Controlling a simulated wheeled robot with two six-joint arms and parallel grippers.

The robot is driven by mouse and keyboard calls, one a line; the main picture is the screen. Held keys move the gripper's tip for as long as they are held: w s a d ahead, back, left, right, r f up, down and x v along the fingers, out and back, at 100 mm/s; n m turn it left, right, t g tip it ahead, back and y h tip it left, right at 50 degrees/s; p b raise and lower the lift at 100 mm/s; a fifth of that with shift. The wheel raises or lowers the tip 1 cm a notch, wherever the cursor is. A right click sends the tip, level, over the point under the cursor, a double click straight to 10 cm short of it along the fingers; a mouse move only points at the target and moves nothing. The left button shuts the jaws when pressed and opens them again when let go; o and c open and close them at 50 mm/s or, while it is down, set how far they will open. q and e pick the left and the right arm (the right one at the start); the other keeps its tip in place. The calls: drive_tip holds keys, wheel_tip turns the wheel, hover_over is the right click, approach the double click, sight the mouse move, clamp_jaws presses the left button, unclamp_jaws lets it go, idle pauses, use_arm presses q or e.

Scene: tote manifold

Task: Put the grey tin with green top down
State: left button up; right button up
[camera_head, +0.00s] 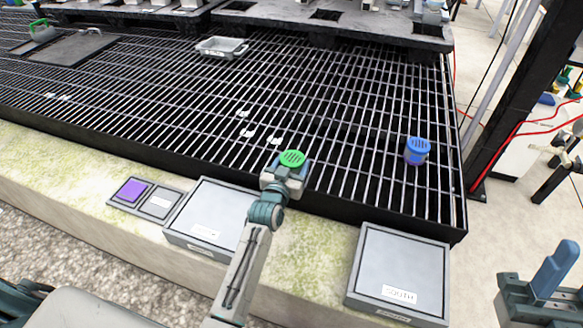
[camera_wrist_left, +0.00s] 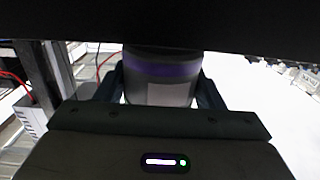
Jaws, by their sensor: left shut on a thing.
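The grey tin with green top (camera_head: 292,158) is in my left gripper (camera_head: 285,178) in the head view, over the near edge of the dark grating. Its green lid faces up. The left wrist view shows the tin's grey side with a purple band (camera_wrist_left: 162,70) between the two fingers. The gripper hides much of its lower side in the head view, and I cannot tell whether its base touches anything. My right gripper (camera_head: 566,283) is at the lower right edge, partly cut off, with its blue fingers apart and nothing seen between them.
A blue-topped tin (camera_head: 417,150) stands on the grating (camera_head: 340,110) at the right. Two pale square plates lie on the ledge, one (camera_head: 208,218) left of my arm and one labelled SOUTH (camera_head: 400,270) at right. A smaller purple-and-grey panel (camera_head: 145,197) and a grey tray (camera_head: 221,48) also show.

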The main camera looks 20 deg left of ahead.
use_arm(q)
drive_tip(key=shift+f, duration=0.2)
drive_tip(key=shift+f, duration=0.15)
drive_tip(key=o, duration=1)
